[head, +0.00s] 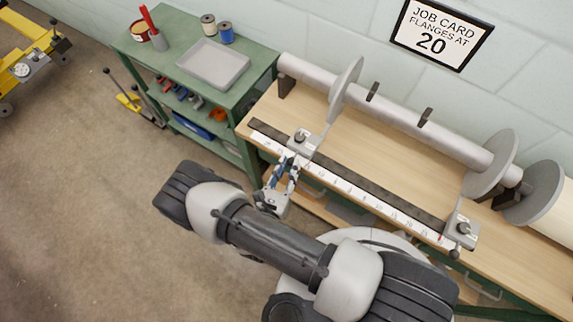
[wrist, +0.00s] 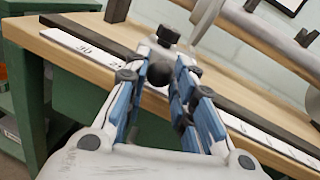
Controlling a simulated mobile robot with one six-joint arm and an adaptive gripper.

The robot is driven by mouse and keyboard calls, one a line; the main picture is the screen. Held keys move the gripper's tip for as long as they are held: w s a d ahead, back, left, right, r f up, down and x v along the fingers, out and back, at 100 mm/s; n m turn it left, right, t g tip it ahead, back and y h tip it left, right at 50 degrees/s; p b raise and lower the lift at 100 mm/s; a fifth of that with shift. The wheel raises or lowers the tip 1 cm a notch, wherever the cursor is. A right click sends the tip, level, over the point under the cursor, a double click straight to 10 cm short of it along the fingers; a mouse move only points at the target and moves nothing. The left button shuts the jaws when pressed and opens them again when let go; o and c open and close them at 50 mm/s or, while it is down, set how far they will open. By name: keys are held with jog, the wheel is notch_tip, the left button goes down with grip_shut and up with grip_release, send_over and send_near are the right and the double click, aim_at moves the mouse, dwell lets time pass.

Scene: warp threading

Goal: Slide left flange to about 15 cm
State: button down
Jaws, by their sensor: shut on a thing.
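The left flange (head: 345,90) is a grey disc around the long roller (head: 400,115). Its arm runs down to a slide block (head: 303,143) on the dark rail beside the white scale (head: 345,187). My gripper (head: 287,166) is at the front of that block. In the wrist view my blue-padded fingers (wrist: 165,72) are shut around a dark round knob (wrist: 160,74) below the block's black top screw (wrist: 168,34). The block stands on the left half of the scale; its exact reading is too small to tell. The fingers partly hide the scale there.
The right flange (head: 491,163) and its block (head: 462,233) stand toward the right end. A wall card (head: 441,33) reads "JOB CARD FLANGES AT 20". A green cart (head: 165,70) with a grey tray (head: 213,63) is left of the wooden bench (head: 262,108). The rail between the blocks looks clear.

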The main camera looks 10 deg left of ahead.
jog(key=c, duration=1.3)
grip_release()
jog(key=shift+c, duration=0.2)
jog(key=s+a, duration=0.2)
jog(key=s, duration=1)
jog(key=shift+a, duration=0.1)
jog(key=w+d+r+m+g+h, duration=0.2)
jog(key=d+r+m+g+h, duration=0.1)
jog(key=r+m+g, duration=0.3)
jog(key=w+d+r+m+g+h, duration=0.2)
jog(key=d+r+m+g, duration=0.2)
jog(key=r+m, duration=0.35)
jog(key=w+d+r+m+g+h, duration=0.35)
jog(key=r+m, duration=0.25)
jog(key=r, duration=0.2)
jog(key=s+d+r+m+y, duration=0.3)
jog(key=d+r+m+y, duration=0.3)
jog(key=r+m, duration=0.2)
jog(key=s+d+r+m+y, duration=0.4)
jog(key=r+m, duration=0.4)
jog(key=r, duration=0.2)
jog(key=shift+s+d+t+y, duration=0.3)
jog(key=shift+d+t+y, duration=0.05)
jog(key=shift+d+y, duration=0.55)
